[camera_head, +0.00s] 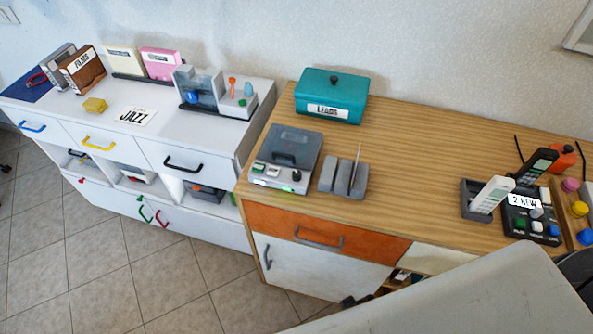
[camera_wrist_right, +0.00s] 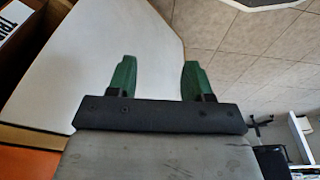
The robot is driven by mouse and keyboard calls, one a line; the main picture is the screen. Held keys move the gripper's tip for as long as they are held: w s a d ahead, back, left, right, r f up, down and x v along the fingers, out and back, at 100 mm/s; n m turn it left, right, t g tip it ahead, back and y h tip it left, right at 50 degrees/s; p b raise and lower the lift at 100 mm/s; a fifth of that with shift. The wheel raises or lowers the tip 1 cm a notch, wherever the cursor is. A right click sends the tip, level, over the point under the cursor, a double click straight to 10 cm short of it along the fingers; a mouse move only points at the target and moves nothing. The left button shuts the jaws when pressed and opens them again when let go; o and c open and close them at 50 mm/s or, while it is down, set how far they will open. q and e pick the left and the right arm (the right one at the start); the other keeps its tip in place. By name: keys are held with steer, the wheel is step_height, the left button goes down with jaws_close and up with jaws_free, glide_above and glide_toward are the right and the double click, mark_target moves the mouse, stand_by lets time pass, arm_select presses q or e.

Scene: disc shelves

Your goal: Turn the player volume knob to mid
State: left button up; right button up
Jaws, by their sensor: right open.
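The player (camera_head: 285,155) is a grey box with a translucent lid, at the left part of the wooden cabinet top in the head view. A small dark knob (camera_head: 297,176) is on its front right, beside light and green buttons (camera_head: 258,168). A green light glows on its front edge. The knob's pointer is too small to read. My right gripper (camera_wrist_right: 158,78) shows two green fingers spread apart with nothing between them, in the right wrist view, over a white surface and floor tiles. It is not near the player. My left gripper is not in view.
A grey slotted rack (camera_head: 343,180) stands just right of the player, and a teal box (camera_head: 331,95) behind it. A phone dock (camera_head: 531,217) and coloured knobs are at the right. The cabinet top's middle is clear. A white dresser (camera_head: 60,112) stands left.

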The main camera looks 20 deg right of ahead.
steer(key=w+a+r, duration=0.1)
steer(key=w+r, duration=0.2)
steer(key=r, duration=0.5)
steer(key=w+a+r+t+y+p, duration=0.1)
steer(key=w+a+r, duration=0.15)
steer(key=r, duration=0.45)
steer(key=w+a+r, duration=0.1)
steer(key=w+r, duration=0.2)
steer(key=r, duration=0.5)
steer(key=w+a+r+m+y, duration=0.1)
steer(key=w+a+r+y, duration=0.2)
steer(key=w+a+r, duration=0.7)
steer(key=m+g+h, duration=0.3)
steer(key=m+h, duration=0.1)
steer(key=m, duration=0.4)
glide_toward(297, 173)
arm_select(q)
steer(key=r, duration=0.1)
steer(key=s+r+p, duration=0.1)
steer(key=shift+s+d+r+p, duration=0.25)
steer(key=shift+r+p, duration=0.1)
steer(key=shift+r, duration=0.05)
arm_select(e)
step_height(297, 173, down, 9)
steer(key=shift+w+a+f, duration=0.1)
steer(key=shift+f, duration=0.05)
steer(key=shift+c, duration=0.3)
